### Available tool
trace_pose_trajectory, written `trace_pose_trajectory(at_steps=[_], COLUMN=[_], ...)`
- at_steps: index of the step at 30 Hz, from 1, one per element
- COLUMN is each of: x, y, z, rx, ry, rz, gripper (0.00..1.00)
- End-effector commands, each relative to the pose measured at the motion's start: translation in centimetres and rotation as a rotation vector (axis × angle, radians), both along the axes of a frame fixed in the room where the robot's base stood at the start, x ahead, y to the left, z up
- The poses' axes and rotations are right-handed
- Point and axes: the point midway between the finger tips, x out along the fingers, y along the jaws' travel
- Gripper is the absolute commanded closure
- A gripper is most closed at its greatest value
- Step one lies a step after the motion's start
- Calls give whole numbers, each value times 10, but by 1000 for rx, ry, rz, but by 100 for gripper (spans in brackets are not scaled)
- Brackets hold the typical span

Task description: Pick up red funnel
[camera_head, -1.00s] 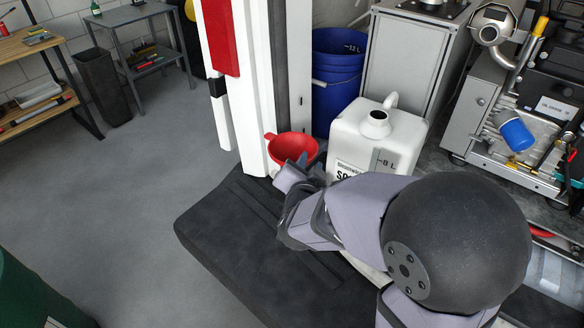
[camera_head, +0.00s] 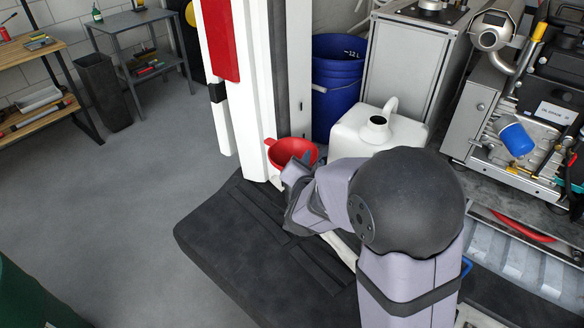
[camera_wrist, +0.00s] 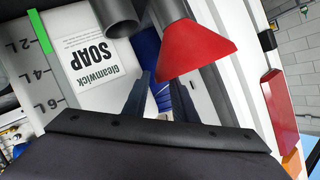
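The red funnel (camera_head: 291,150) stands wide end up beside the white column in the head view, close to the white soap canister. The wrist view is roughly upside down and shows the funnel (camera_wrist: 198,52) with a grey tube-like part at its narrow end. My gripper (camera_head: 292,178) is just in front of the funnel, partly covering its lower part in the head view. In the wrist view my gripper's two dark fingers (camera_wrist: 160,98) are spread apart, with the funnel's rim near the right finger. Nothing shows held between them; contact cannot be told.
The white soap canister (camera_head: 385,133) stands right of the funnel, with a blue bucket (camera_head: 338,85) behind. The white column (camera_head: 255,90) is close on the left. A dark mat (camera_head: 235,240) lies in front. Machinery (camera_head: 520,110) fills the right; open floor (camera_head: 130,190) lies left.

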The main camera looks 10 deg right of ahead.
Motion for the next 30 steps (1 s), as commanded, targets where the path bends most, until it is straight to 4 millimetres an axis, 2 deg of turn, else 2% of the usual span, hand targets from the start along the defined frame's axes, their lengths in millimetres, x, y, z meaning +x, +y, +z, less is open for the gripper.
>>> trace_pose_trajectory(at_steps=[4, 12, 13, 16, 30], x=[10, 13, 13, 12, 12], y=[-3, -3, -3, -3, -3], z=[-4, -4, -4, -4, -4], rx=[0, 1, 1, 1, 0], ry=[1, -1, -1, 0, 0], rz=[0, 0, 0, 0, 0], gripper=[75, 75, 77, 100, 100])
